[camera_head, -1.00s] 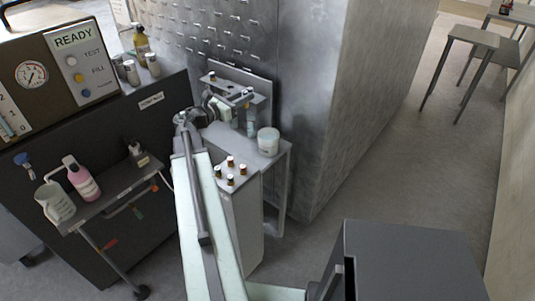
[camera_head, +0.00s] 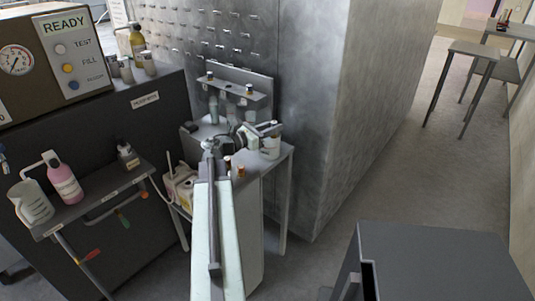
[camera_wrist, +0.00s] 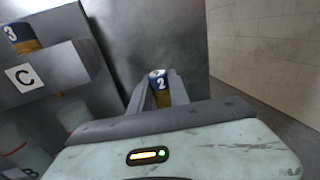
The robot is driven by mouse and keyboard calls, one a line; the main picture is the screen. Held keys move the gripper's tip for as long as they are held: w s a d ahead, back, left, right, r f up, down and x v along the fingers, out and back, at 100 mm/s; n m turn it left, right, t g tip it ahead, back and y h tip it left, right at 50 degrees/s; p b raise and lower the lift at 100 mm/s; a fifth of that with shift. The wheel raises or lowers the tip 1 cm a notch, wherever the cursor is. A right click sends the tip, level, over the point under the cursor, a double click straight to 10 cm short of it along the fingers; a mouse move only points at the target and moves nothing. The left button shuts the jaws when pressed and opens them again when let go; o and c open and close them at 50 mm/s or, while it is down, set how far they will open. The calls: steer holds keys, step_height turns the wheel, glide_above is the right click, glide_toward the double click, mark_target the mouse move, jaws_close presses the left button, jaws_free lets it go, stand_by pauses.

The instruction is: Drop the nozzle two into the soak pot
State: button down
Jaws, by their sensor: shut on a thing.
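Nozzle two (camera_wrist: 158,82), with a blue cap marked 2 and a brass-coloured body, is between the fingers of my gripper (camera_wrist: 158,94) in the wrist view. The jaws are shut on it. In the head view my gripper (camera_head: 272,129) is at the white soak pot (camera_head: 270,150), which stands on a small grey table by the metal wall. The gripper appears above the pot and covers part of its top. I cannot tell whether the nozzle is over the opening. The pot cannot be made out in the wrist view.
A metal rack (camera_head: 231,88) behind the gripper holds other nozzles; one marked 3 (camera_wrist: 22,36) sits above label C (camera_wrist: 24,77). Brown-capped bottles (camera_head: 241,170) stand near my arm. A trolley (camera_head: 100,196) with bottles is left. A grey cabinet (camera_head: 440,255) is front right.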

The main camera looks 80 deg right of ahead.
steer(key=shift+f, duration=0.7)
steer(key=shift+r, duration=0.1)
steer(key=c, duration=1.1)
jaws_free()
steer(key=shift+c, duration=0.2)
steer(key=v, duration=0.7)
steer(key=shift+w+a, duration=0.25)
steer(key=shift+a, duration=0.05)
steer(key=shift+w, duration=0.1)
